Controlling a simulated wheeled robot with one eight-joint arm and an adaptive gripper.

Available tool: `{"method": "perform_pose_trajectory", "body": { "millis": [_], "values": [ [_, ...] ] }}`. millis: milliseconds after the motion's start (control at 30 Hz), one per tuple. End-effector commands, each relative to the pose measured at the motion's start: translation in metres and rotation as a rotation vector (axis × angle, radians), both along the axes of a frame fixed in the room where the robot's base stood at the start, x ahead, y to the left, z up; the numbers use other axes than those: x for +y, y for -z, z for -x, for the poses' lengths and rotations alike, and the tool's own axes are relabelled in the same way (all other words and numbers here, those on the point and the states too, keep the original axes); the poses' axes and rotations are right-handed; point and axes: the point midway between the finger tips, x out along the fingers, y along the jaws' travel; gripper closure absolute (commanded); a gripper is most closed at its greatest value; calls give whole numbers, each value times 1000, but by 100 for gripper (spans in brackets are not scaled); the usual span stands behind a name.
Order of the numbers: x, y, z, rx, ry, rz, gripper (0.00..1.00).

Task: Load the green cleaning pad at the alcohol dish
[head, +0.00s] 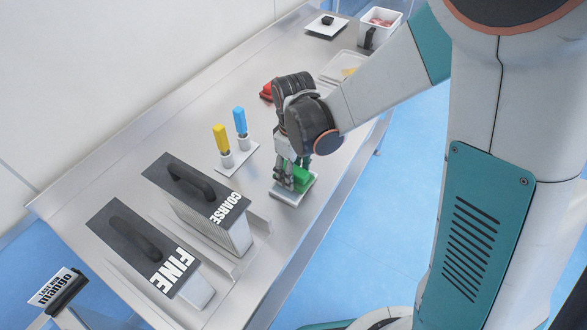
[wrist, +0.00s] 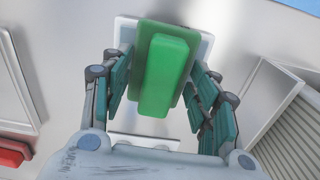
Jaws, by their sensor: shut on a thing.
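The green cleaning pad (head: 301,178) has a raised block-shaped grip on top, clear in the wrist view (wrist: 165,72). It is at a shallow white square dish (head: 291,197), which I take to be the alcohol dish; its rim shows around the pad in the wrist view (wrist: 205,48). My gripper (head: 290,178) points down over the dish, shut on the green pad, with a finger set on each side of it. Whether the pad's underside touches the dish is hidden.
Left of the dish stand a yellow-handled tool (head: 220,138) and a blue-handled tool (head: 240,122) on a white base. Blocks marked COARSE (head: 205,200) and FINE (head: 150,250) are nearer.

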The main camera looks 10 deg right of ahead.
Motion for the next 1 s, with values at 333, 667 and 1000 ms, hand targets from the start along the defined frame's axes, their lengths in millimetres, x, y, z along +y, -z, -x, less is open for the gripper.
{"method": "perform_pose_trajectory", "body": {
  "millis": [333,667,1000],
  "values": [
    [0,4,0,0,0,0,64],
    [0,8,0,0,0,0,64],
    [0,9,0,0,0,0,64]
  ]
}}
